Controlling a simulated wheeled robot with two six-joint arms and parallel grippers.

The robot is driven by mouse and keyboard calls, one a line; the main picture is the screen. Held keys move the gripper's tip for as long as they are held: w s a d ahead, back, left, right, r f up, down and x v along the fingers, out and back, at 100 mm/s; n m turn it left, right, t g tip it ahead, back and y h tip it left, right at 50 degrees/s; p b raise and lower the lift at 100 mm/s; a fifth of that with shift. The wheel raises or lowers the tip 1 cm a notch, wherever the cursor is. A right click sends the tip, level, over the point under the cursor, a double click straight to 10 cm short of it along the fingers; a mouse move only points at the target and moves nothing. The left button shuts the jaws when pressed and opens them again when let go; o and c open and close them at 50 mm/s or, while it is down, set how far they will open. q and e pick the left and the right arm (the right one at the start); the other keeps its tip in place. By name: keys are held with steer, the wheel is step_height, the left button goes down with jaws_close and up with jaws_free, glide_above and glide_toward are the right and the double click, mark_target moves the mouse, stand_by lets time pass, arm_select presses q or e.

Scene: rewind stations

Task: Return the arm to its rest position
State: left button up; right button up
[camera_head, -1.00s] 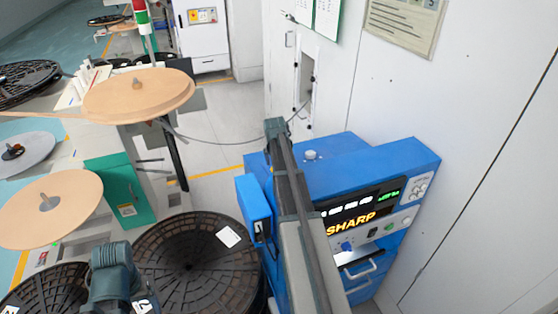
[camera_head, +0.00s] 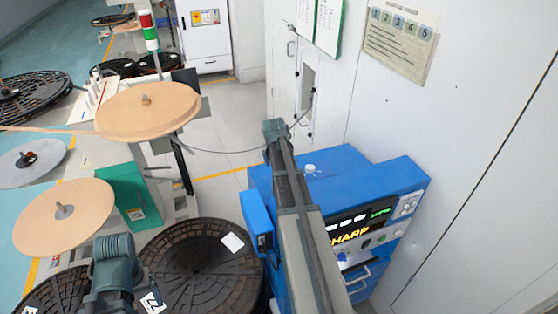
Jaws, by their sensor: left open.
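My left gripper (camera_head: 118,292) is at the lower left, in front of the dark ribbed reels, and is open. Its fingers are hard to make out below the grey-green wrist, and I see nothing held in it. My other arm rises from the bottom centre to a dark joint in front of the blue machine (camera_head: 385,185). It covers part of that machine's display. The right gripper is not in view.
A tan reel (camera_head: 148,108) and another tan disc (camera_head: 62,215) sit at the left by a green cabinet (camera_head: 128,195). A large black reel (camera_head: 195,265) lies near the left gripper. A white wall (camera_head: 470,120) closes the right side. Grey floor shows behind.

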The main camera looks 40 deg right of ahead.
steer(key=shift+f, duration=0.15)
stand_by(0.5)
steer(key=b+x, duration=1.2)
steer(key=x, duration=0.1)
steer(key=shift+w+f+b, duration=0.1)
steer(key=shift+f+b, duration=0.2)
steer(key=shift+b, duration=0.05)
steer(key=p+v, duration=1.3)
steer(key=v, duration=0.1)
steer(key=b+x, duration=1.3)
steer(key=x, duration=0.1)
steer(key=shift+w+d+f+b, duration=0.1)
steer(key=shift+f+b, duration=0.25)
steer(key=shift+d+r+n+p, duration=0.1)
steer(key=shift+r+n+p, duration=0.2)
steer(key=shift+p, duration=0.05)
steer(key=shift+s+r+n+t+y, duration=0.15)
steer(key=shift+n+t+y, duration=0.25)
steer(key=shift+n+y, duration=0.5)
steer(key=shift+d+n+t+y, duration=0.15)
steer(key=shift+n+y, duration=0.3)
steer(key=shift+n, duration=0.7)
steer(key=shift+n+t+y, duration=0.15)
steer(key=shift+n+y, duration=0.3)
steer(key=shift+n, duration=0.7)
